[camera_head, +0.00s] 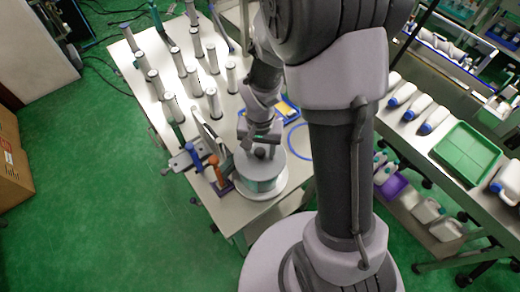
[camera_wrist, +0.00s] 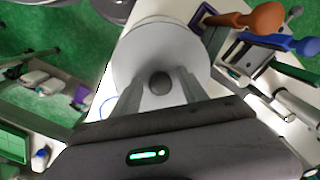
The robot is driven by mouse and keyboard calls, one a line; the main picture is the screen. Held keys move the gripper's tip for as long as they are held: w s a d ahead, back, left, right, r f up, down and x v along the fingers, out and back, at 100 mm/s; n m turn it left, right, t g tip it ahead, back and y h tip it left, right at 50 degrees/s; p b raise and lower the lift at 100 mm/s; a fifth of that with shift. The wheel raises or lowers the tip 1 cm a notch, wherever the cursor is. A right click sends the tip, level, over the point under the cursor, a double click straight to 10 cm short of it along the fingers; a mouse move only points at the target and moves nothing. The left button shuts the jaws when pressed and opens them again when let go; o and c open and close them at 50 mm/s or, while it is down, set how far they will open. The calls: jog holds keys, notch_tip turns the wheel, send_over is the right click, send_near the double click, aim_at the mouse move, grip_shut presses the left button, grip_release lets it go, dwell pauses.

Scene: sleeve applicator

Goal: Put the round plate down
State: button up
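The round plate (camera_head: 248,161) is a pale disc with a dark round knob (camera_head: 261,153) in its middle. It appears to lie flat on top of a round drum-like body (camera_head: 262,182) with a wider base at the table's near corner. In the wrist view the plate (camera_wrist: 142,57) faces me and its knob (camera_wrist: 160,83) sits between my fingers. My gripper (camera_wrist: 160,80) is open, with a visible gap on each side of the knob. In the head view my gripper (camera_head: 262,143) is just above the plate, around the knob. Whether the plate fully touches the drum is hard to see.
An orange-handled tool (camera_head: 215,170) and a blue-handled tool (camera_head: 196,158) stand close left of the drum. Several white cylinders (camera_head: 213,104) stand on the white table (camera_head: 139,92) behind. A bench with a green tray (camera_head: 465,152) and bottles is at the right.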

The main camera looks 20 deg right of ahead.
jog(key=shift+r, duration=0.1)
notch_tip(320, 180, up, 13)
jog(key=p, duration=0.5)
notch_tip(320, 180, up, 13)
jog(key=t+y, duration=0.1)
jog(key=t, duration=0.3)
send_over(260, 152)
jog(key=s+a, duration=0.2)
jog(key=s, duration=0.5)
jog(key=s+a+r+n+t+y, duration=0.1)
jog(key=s+r, duration=0.2)
jog(key=s, duration=0.2)
jog(key=shift+s+a+r+t, duration=0.3)
jog(key=shift+a+r+t, duration=0.05)
jog(key=shift+a+t, duration=0.05)
notch_tip(260, 152, down, 15)
jog(key=b, duration=1.5)
jog(key=shift+r, duration=0.2)
